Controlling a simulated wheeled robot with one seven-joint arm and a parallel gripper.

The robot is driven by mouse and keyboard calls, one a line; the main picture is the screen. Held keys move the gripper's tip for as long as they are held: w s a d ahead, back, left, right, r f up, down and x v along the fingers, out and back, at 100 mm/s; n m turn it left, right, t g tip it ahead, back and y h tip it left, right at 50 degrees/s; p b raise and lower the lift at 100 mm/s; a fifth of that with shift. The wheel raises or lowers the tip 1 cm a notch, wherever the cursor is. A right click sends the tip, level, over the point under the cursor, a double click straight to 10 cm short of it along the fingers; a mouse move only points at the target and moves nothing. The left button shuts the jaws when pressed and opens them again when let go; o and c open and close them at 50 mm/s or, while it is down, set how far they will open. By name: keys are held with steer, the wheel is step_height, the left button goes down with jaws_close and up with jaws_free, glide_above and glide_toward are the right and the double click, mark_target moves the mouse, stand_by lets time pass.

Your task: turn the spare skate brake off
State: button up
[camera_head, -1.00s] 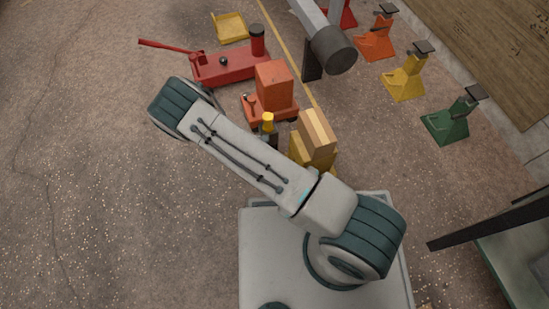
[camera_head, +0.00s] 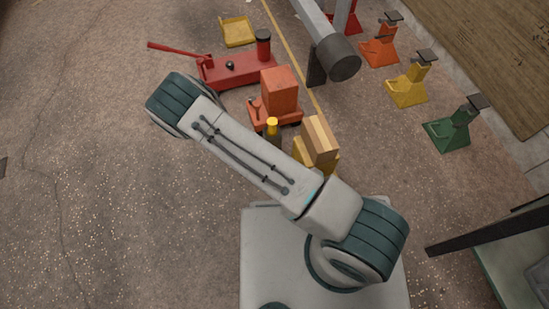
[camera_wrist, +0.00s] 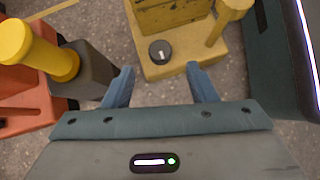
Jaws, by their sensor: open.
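In the wrist view a round black knob (camera_wrist: 160,52) with a white pointer mark sits on the deck of a yellow skate (camera_wrist: 192,60). My gripper (camera_wrist: 161,71) is open, with its two blue fingers apart and nothing between them. The knob shows just beyond the fingertips, roughly centred between them, and I see no contact. In the head view the yellow skate (camera_head: 327,165) carries wooden blocks (camera_head: 319,138), and my arm partly covers it. An orange skate (camera_head: 272,113) stands beside it. My gripper is hidden in the head view. I cannot tell which skate is the spare.
A yellow-capped dark post (camera_wrist: 85,68) stands close left of my fingers in the wrist view. A yellow upright post (camera_wrist: 228,20) rises from the skate at right. A red jack (camera_head: 235,70) and coloured stands (camera_head: 407,88) are farther off. Floor at left is open.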

steer(key=p+v, duration=0.1)
steer(key=v, duration=0.6)
steer(key=shift+p, duration=0.4)
steer(key=shift+a, duration=0.1)
